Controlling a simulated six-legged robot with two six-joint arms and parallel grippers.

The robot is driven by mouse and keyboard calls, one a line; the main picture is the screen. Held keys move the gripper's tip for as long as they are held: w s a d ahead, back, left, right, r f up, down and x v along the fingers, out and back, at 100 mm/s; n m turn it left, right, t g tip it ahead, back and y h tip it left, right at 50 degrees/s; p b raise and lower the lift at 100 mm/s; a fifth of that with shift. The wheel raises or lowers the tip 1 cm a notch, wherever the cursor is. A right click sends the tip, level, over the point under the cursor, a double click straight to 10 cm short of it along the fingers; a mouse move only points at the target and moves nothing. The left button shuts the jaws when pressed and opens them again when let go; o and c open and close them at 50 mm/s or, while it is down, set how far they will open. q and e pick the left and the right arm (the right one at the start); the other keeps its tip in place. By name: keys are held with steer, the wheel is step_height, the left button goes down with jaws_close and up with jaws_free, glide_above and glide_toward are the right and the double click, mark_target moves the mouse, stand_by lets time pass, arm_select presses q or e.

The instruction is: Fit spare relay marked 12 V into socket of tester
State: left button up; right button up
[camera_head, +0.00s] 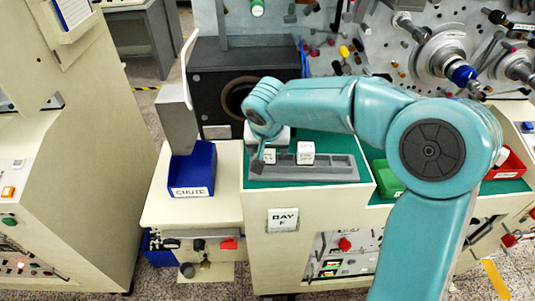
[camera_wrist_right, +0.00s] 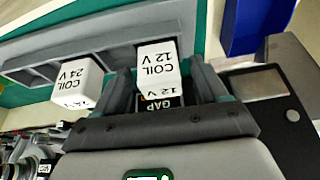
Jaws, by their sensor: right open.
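The white relay lettered "COIL 12 V" (camera_wrist_right: 158,60) stands in a grey rack (camera_head: 335,174). In the head view it is the left white block (camera_head: 269,156). A second white relay, "COIL 24 V" (camera_wrist_right: 78,82), stands a little apart from it; it is the larger-looking block (camera_head: 305,150) in the head view. My right gripper (camera_head: 257,160) is open at the rack's left end. In the right wrist view its two fingers (camera_wrist_right: 158,78) flank the 12 V relay, with gaps visible. My left gripper is out of view. I cannot make out the tester's socket.
A blue bin marked CHUTE (camera_head: 191,172) stands left of the rack. A green bin (camera_head: 386,178) and a red bin (camera_head: 508,163) lie to the right, partly behind my arm. The rack's right compartments look empty. A tool-covered panel stands behind.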

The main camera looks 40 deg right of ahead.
steer(key=shift+s, duration=0.15)
steer(key=c, duration=1.1)
steer(key=shift+o, duration=0.2)
